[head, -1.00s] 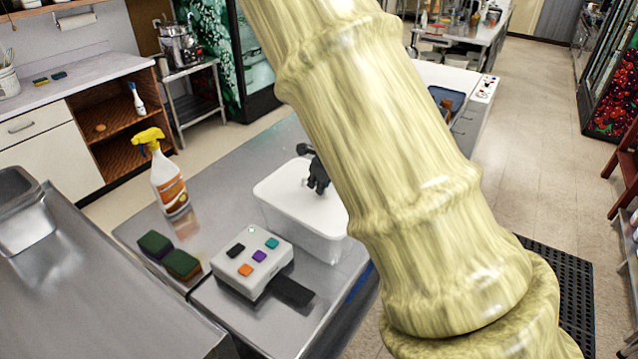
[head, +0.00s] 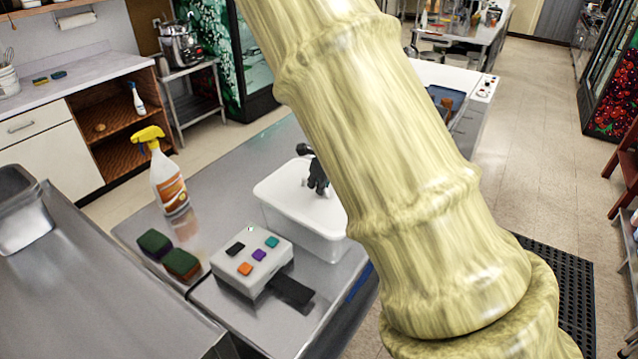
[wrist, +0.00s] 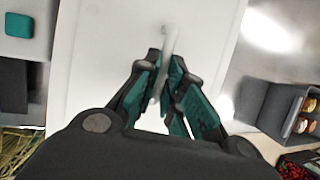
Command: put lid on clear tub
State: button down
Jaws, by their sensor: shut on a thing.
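The clear tub (head: 318,243) stands on the steel counter. The white lid (head: 285,190) lies over the tub's top in the head view, and it fills much of the wrist view (wrist: 100,70). My gripper (head: 318,190) is over the lid, partly hidden behind my arm. In the wrist view my gripper (wrist: 165,90) is shut on the lid's light upright handle (wrist: 168,55). The lid looks level and at the tub's rim, but I cannot tell whether it is fully seated. My arm hides the tub's right side.
A white box with coloured buttons (head: 250,262) stands just in front of the tub. Two sponges (head: 168,256) and a yellow-topped spray bottle (head: 167,180) are to the left. The counter behind the bottle is clear. A small bin with items (wrist: 290,110) shows right in the wrist view.

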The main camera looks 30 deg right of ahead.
jog(key=shift+f+b, duration=0.5)
dwell(0.6)
jog(key=c, duration=1.5)
grip_release()
jog(key=shift+o, duration=0.2)
jog(key=shift+r, duration=0.15)
jog(key=shift+r+p, duration=2.65)
jog(key=shift+r, duration=0.8)
jog(key=shift+f, duration=0.1)
